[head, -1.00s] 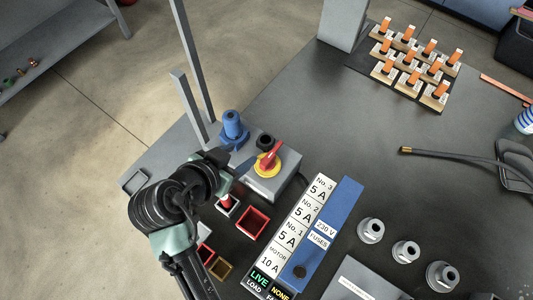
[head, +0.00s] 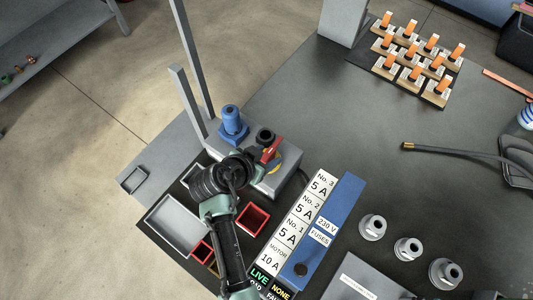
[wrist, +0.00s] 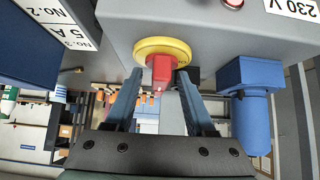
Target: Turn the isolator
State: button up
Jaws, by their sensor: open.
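The isolator is a red handle (head: 271,150) on a yellow disc, mounted on a grey box (head: 284,181). In the wrist view the red handle (wrist: 160,70) points toward my gripper, in front of the yellow disc (wrist: 161,48). My gripper (wrist: 160,88) is open, with one blue-grey finger on each side of the handle's end. I cannot tell whether either finger touches it. In the head view my own wrist hides the fingers and part of the box and disc.
A blue socket (head: 232,122) stands beside the isolator and shows close right of my gripper in the wrist view (wrist: 251,105). A blue fuse panel (head: 328,232), a red tray (head: 253,218) and grey knobs (head: 372,227) lie nearby.

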jog(key=shift+w, duration=0.1)
jog(key=shift+c, duration=0.3)
grip_shut()
